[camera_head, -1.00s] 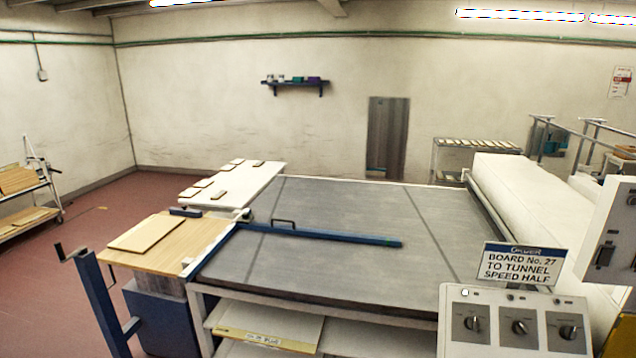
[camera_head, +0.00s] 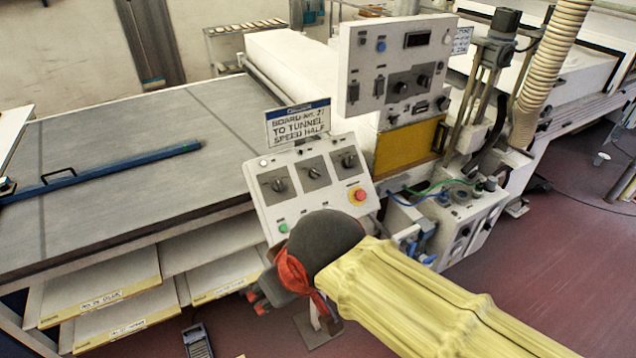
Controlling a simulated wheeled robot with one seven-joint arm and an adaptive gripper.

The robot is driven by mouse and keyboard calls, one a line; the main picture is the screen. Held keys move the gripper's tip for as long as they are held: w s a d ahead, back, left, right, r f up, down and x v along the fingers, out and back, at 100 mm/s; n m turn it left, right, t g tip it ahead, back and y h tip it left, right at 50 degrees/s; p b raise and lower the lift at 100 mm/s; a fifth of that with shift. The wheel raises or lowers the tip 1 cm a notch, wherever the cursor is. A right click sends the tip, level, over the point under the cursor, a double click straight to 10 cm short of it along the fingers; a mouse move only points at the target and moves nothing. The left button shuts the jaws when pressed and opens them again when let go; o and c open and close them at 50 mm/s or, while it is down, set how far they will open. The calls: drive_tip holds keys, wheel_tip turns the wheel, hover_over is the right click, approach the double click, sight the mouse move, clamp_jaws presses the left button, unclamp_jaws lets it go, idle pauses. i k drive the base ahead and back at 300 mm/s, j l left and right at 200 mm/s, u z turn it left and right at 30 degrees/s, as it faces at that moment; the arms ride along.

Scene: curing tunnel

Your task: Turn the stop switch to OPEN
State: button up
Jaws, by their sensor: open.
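A white sloped control box (camera_head: 310,185) stands at the front corner of the grey table. Its face carries three rotary switches on grey plates: a left switch (camera_head: 279,184), a middle switch (camera_head: 314,172) and a right switch (camera_head: 348,160). Their labels are too small to read, so I cannot tell which is the stop switch. My gripper (camera_head: 258,298) is open, below and in front of the box, apart from the switches. My yellow-sleeved arm hides the box's lower part.
A sign (camera_head: 298,123) reading "BOARD No. 27 TO TUNNEL SPEED HALF" stands above the box. A taller panel (camera_head: 398,65) with more knobs stands behind right. Shelves with boards (camera_head: 105,300) lie left of my gripper. Red floor (camera_head: 540,260) is open at right.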

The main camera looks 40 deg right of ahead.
sight(348, 162)
drive_tip(key=z, duration=1.35)
drive_tip(key=i+j+u, duration=0.1)
drive_tip(key=j, duration=0.15)
drive_tip(key=i+j+u, duration=0.15)
drive_tip(key=k+j, duration=0.05)
drive_tip(key=j, duration=0.05)
